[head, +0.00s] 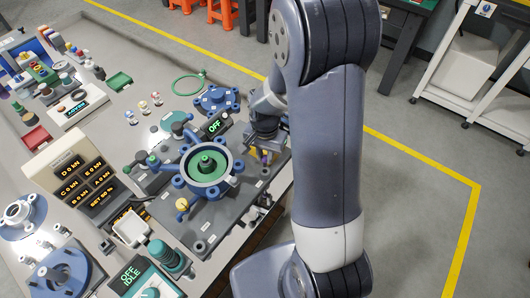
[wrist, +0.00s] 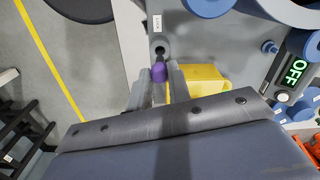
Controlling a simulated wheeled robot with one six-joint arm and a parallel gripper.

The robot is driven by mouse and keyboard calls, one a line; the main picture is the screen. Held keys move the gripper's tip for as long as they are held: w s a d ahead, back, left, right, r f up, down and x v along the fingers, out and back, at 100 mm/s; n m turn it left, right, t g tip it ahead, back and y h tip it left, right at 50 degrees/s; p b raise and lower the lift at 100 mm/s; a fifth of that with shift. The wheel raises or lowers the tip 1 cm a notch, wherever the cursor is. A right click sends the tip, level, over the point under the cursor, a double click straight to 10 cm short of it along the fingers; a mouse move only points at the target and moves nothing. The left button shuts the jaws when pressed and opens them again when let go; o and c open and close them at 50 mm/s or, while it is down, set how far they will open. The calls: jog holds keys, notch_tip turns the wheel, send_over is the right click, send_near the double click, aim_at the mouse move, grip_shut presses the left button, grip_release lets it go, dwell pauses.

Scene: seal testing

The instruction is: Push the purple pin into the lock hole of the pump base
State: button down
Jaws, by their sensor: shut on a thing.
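The purple pin (wrist: 159,72) is between the fingers of my gripper (wrist: 160,80) in the wrist view. My gripper is shut on it. The pin's dark tip points at the round lock hole (wrist: 159,45), beside a white label, at the edge of the grey pump base (wrist: 222,48). The tip reaches the hole's lower rim in the picture; I cannot tell how deep it sits. In the head view the pump base (head: 205,226) carries a blue ring housing (head: 182,180) with a green centre. There my gripper (head: 264,150) is at the base's right side, partly hidden by my arm.
A yellow block (wrist: 203,79) lies just right of my fingers. A display reading OFF (head: 215,125) and a blue flanged part (head: 216,99) stand behind the housing. A force readout panel (head: 84,183) stands to the left. Open floor lies right of the bench.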

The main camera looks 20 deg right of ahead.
aim_at(265, 166)
jog(key=shift+f, duration=0.1)
dwell(0.4)
jog(key=shift+f+b, duration=1)
jog(key=shift+f, duration=0.05)
jog(key=shift+f+b, duration=0.6)
jog(key=shift+f, duration=0.05)
jog(key=shift+f+b, duration=0.95)
jog(key=shift+f, duration=0.1)
dwell(1.2)
jog(key=c, duration=1.2)
grip_release()
jog(key=shift+c, duration=0.2)
